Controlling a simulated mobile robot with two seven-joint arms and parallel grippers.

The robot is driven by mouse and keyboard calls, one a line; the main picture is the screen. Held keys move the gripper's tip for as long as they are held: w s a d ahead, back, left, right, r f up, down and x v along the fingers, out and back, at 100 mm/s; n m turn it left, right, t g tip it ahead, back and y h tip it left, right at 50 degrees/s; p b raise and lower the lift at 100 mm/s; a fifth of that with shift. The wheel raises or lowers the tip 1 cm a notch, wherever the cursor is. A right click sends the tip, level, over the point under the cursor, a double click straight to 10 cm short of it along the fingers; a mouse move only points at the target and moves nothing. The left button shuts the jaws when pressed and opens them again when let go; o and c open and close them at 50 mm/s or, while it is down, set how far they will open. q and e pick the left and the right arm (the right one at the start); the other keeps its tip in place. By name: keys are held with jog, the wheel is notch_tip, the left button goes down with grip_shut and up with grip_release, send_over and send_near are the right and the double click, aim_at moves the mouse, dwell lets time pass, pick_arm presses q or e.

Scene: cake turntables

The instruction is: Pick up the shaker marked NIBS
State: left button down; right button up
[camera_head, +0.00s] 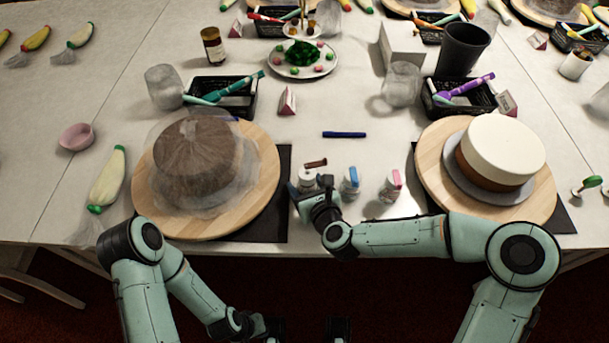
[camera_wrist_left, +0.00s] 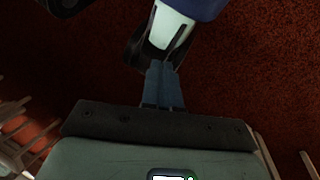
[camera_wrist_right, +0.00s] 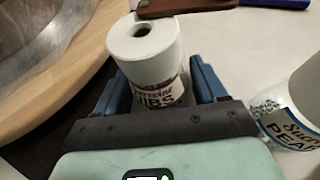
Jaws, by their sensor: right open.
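The NIBS shaker (camera_wrist_right: 155,65) is white with a hole in its top and dark lettering reading "...IBS" in the right wrist view. It stands upright between the two blue fingers of my right gripper (camera_wrist_right: 160,88), which is open around it; contact cannot be told. In the head view the shaker (camera_head: 308,177) is partly hidden behind my right gripper (camera_head: 304,192). My left gripper (camera_wrist_left: 163,85) is shut and empty, with its blue fingers together, low in front of the table over the red floor.
A second shaker (camera_wrist_right: 298,110), lettered "PEA...", stands close right. The head view shows blue-marked (camera_head: 350,183) and pink-marked (camera_head: 390,187) shakers. A brown object (camera_head: 316,163) lies just behind. Turntables with a wrapped cake (camera_head: 268,150) and white-topped cake (camera_head: 432,160) flank them.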

jog(key=shift+s, duration=0.1)
jog(key=c, duration=0.9)
jog(key=shift+o, duration=0.2)
jog(key=shift+r, duration=0.1)
